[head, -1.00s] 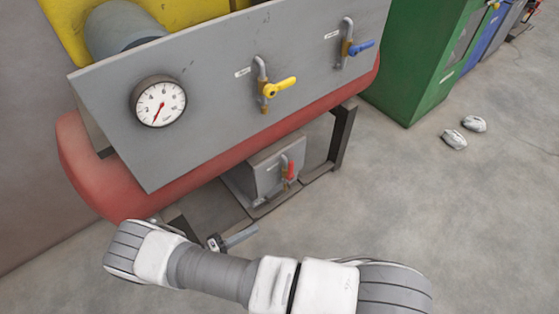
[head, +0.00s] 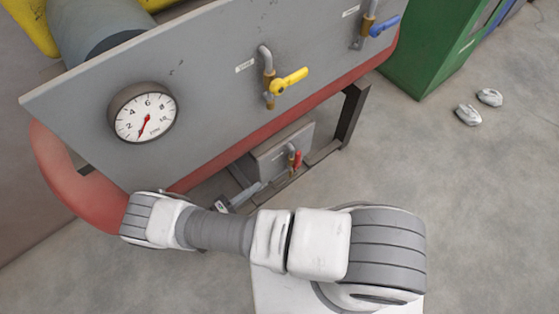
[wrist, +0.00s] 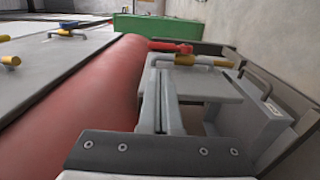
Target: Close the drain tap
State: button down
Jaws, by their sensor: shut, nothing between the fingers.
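The low tap under the red tank has a red handle (head: 298,160) and a brass body, on a small grey panel (head: 270,155). In the wrist view its red handle (wrist: 170,46) lies roughly parallel to the brass body (wrist: 205,61) and pipe. My gripper (head: 252,193) reaches under the tank, just left of and below this tap in the head view. In the wrist view its fingers (wrist: 162,75) are together and empty, with tips close to the tap's pipe. I cannot tell whether they touch it.
A yellow tap (head: 288,82), a blue tap (head: 382,26) and a pressure gauge (head: 143,112) are on the large grey panel (head: 205,95) above. The red tank (head: 70,180) overhangs the low tap. A dark frame leg (head: 354,113) stands right. Open floor lies further right.

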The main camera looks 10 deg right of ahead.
aim_at(296, 159)
jog(key=b+x, duration=0.2)
jog(key=x, duration=1.1)
jog(key=shift+w+d, duration=0.15)
jog(key=shift+d, duration=0.2)
jog(key=shift+r+y, duration=0.15)
jog(key=shift+y, duration=0.15)
